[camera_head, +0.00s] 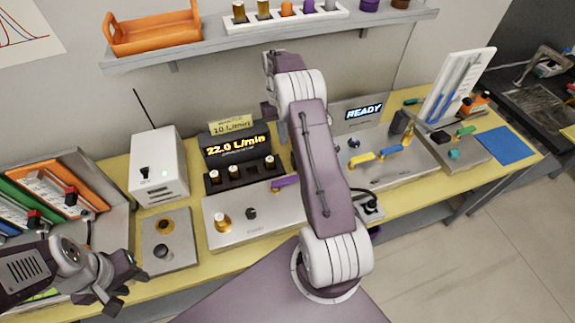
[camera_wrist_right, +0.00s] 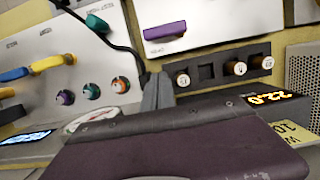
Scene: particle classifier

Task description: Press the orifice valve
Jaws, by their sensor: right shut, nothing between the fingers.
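The orifice valve strip is a black block (camera_head: 240,179) in front of the lit "22.0 L/min" display (camera_head: 237,146). Three white-topped knobs stand on it, and a dark square slot without a raised knob lies between two of them. In the right wrist view the strip (camera_wrist_right: 222,72) lies beyond and to the right of my shut, empty right gripper (camera_wrist_right: 158,91). The fingers appear apart from the knobs, though the depth is hard to judge. My left gripper (camera_head: 120,284) is open and empty at the lower left, near the front edge of the table.
A steel panel (camera_head: 252,228) with a brass knob and purple lever stands before the strip. A white box (camera_head: 158,170) with an antenna is left of it. Another panel (camera_head: 410,166) with yellow and blue levers is at right. A shelf (camera_head: 260,36) hangs above.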

